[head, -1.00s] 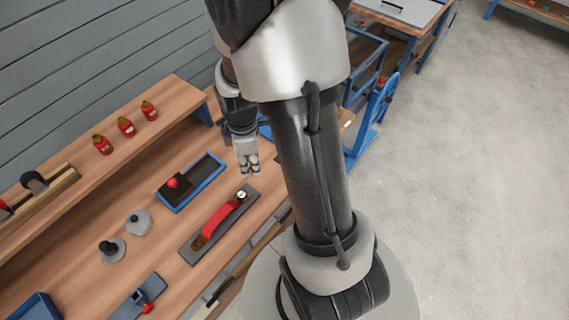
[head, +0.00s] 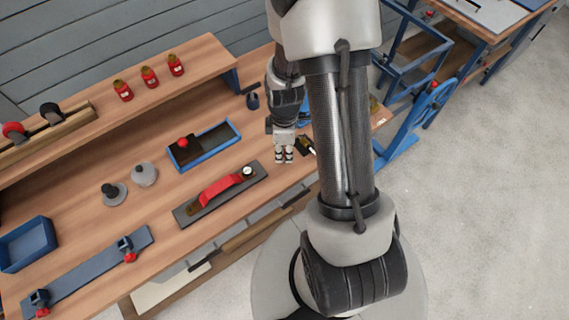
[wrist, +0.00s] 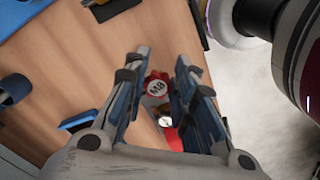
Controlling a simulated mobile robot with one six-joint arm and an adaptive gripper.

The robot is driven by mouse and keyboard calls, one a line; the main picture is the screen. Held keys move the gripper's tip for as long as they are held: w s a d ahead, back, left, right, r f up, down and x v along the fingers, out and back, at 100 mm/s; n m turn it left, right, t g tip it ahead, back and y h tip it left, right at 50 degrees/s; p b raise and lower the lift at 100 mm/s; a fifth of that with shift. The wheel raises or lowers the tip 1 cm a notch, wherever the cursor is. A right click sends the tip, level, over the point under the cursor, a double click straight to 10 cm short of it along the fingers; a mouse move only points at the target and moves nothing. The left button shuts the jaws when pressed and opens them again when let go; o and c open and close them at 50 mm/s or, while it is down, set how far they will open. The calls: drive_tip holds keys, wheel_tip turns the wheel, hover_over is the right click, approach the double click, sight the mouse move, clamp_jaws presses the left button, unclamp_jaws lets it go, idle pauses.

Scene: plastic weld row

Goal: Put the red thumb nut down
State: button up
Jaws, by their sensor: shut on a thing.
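My gripper (head: 284,158) hangs over the front part of the wooden bench, just right of the plate with the red handle. In the wrist view my gripper (wrist: 163,62) has its two fingers on either side of a small round red thumb nut (wrist: 156,87) with a white "M8" label. The fingers are shut on it, though the contact is partly hidden. In the head view the nut is too small or hidden to make out. Whether it touches the bench cannot be told.
The grey plate with a red handle and dial (head: 222,188) lies left of my gripper. A blue-rimmed tray (head: 232,146) with a red-knobbed block lies behind it. Grey round pieces (head: 144,174) and a blue clamp bar (head: 90,272) are further left. Red bottles (head: 148,76) stand on the shelf.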

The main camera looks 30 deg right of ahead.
sight(284, 167)
drive_tip(key=shift+f+b, duration=0.9)
drive_tip(key=shift+f, duration=2.5)
drive_tip(key=shift+f, duration=0.15)
drive_tip(key=o, duration=1)
